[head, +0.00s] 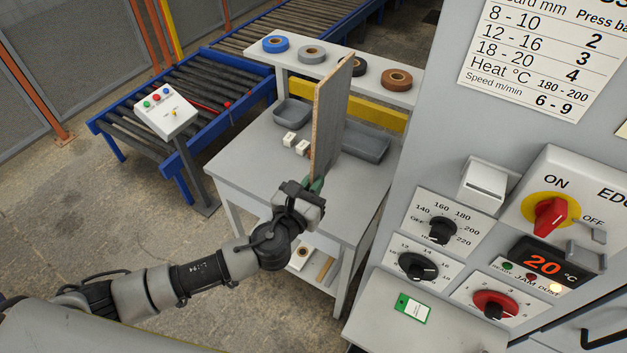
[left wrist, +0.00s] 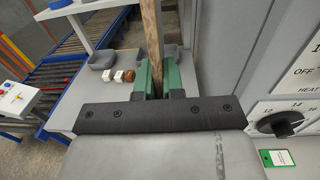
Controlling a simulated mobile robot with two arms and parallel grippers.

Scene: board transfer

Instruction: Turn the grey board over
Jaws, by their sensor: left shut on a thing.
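The grey board (head: 334,118) stands upright on edge over the grey table (head: 245,160) in the head view, its brown raw edge facing me. My left gripper (head: 314,186) is shut on the near lower end of the board. In the left wrist view the board (left wrist: 152,40) rises between the green fingers of my left gripper (left wrist: 157,80). I cannot tell whether the board's lower edge touches the table. My right gripper is in neither view.
Small white blocks (head: 289,139) and grey trays (head: 292,112) lie on the table. A shelf (head: 333,68) behind carries several tape rolls. A roller conveyor (head: 165,105) is at left. A machine panel (head: 420,190) with knobs closes off the right.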

